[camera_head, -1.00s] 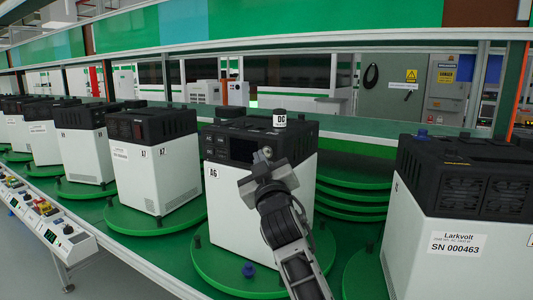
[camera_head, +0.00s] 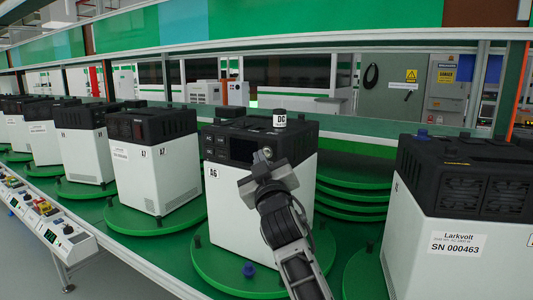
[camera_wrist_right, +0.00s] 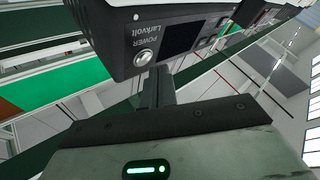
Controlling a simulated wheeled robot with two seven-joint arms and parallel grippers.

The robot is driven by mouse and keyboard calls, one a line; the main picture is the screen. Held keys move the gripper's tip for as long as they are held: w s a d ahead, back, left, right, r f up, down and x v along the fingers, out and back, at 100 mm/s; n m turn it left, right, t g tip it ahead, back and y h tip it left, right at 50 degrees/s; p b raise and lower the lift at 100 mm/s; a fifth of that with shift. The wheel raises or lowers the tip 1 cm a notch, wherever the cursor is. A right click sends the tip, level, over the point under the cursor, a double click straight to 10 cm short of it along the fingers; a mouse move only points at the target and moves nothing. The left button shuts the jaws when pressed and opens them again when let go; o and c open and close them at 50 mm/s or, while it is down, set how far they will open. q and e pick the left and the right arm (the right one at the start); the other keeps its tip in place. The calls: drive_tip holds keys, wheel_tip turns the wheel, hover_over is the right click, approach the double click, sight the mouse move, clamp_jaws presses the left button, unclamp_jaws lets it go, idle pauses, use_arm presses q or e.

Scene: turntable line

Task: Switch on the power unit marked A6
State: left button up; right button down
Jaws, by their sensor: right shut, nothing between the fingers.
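The unit marked A6 (camera_head: 232,200) is a white box with a black top section, standing on a green round turntable (camera_head: 215,283). Its label A6 (camera_head: 213,172) faces front left. My right gripper (camera_head: 262,156) is shut and empty, at the black front panel, and covers part of it. In the right wrist view the shut fingers (camera_wrist_right: 158,82) end close to the round silver POWER button (camera_wrist_right: 143,57). I cannot tell whether they touch it. The panel's screen (camera_wrist_right: 182,37) looks dark. My left gripper is not in view.
The A7 unit (camera_head: 155,165) is to the left, with more units beyond. A large unit with SN 000463 (camera_head: 455,245) stands close on the right. Stacked green discs (camera_head: 352,190) lie behind.

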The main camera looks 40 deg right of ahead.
idle(0.3)
drive_tip(key=shift+w+d, duration=0.15)
drive_tip(key=shift+d, duration=0.25)
drive_tip(key=shift+w+d, duration=0.15)
drive_tip(key=shift+d, duration=0.2)
idle(0.5)
drive_tip(key=shift+a, duration=0.1)
drive_tip(key=shift+s+a+p, duration=0.3)
drive_tip(key=shift+a, duration=0.3)
drive_tip(key=shift+s+a, duration=0.35)
drive_tip(key=shift+a, duration=0.45)
drive_tip(key=shift+s+a, duration=0.3)
drive_tip(key=shift+a, duration=0.45)
drive_tip(key=shift+s+a, duration=0.35)
drive_tip(key=shift+a, duration=0.45)
